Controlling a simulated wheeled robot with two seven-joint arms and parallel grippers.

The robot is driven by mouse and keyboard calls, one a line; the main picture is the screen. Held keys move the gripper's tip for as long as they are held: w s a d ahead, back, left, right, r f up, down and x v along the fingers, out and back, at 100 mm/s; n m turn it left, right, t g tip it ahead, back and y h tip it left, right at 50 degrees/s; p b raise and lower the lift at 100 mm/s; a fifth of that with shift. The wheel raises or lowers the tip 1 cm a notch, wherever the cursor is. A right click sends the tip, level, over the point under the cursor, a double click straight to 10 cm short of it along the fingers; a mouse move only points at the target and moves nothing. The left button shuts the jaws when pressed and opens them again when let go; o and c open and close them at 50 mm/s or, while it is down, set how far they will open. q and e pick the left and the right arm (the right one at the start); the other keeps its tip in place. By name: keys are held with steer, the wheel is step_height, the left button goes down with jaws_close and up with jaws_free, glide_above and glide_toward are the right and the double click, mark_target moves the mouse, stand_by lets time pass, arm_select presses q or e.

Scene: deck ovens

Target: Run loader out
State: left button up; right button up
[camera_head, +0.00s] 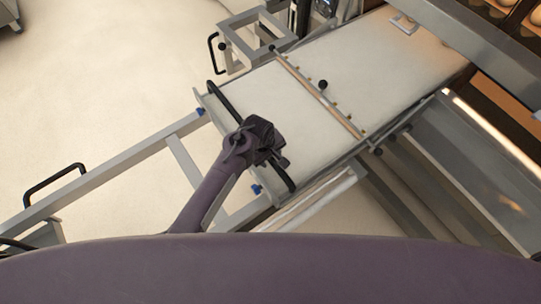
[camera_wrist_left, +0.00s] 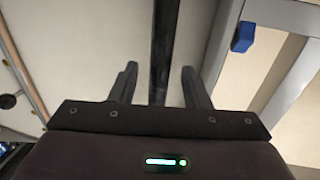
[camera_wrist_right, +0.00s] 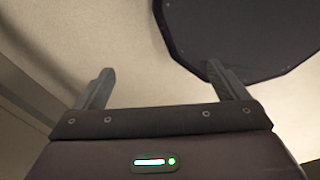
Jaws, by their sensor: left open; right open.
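The loader (camera_head: 375,75) is a long flat bed with a pale belt, running from the lower middle of the head view up to the oven at the upper right. A black handle bar (camera_head: 225,103) crosses its near end. My left gripper (camera_head: 270,150) is at the middle of this bar, with its fingers open. In the left wrist view the bar (camera_wrist_left: 164,45) runs between the two open fingers (camera_wrist_left: 160,82). My right gripper (camera_wrist_right: 165,82) shows only in its own wrist view, open and empty above pale floor.
A metal frame with rails (camera_head: 120,167) extends left of the loader, with blue clips and a black handle (camera_head: 55,182). The deck oven (camera_head: 470,50) with a lit opening and loaves stands at the upper right. Open floor (camera_head: 100,80) lies at the upper left.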

arm_select(q)
steer(key=shift+f, duration=0.35)
steer(key=c, duration=0.6)
jaws_close()
arm_select(e)
steer(key=shift+w, duration=0.9)
